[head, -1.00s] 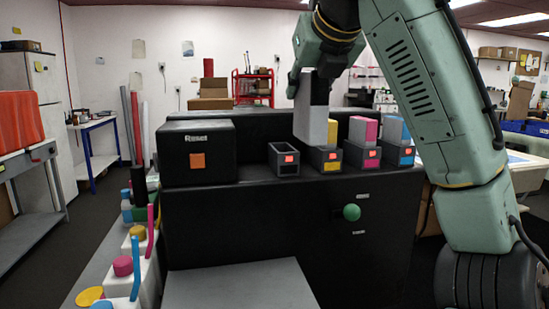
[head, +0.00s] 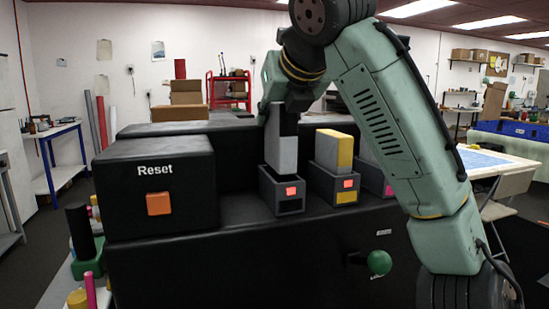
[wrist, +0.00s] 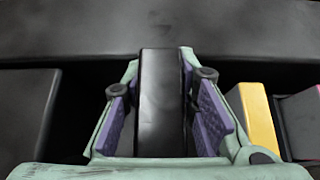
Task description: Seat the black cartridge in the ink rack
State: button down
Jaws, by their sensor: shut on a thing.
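My gripper (head: 284,104) is shut on the black cartridge (head: 281,152), a tall grey block with a black face. The wrist view shows the black cartridge (wrist: 160,100) upright between the purple pads of my gripper (wrist: 163,120). The cartridge is over the leftmost slot (head: 289,206) of the ink rack, which has an orange-red light and a black label. Its lower end meets the slot mouth; I cannot tell how far inside it is. Its top stands higher than the yellow cartridge (head: 335,150) in the slot to the right.
A black box marked Reset with an orange button (head: 158,203) stands left of the rack. The magenta slot (head: 388,189) is partly behind my arm. A green knob (head: 379,262) sticks out from the machine front below.

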aim_at(275, 145)
notch_tip(275, 145, down, 6)
jog(key=shift+r, duration=0.25)
jog(key=c, duration=1.3)
grip_release()
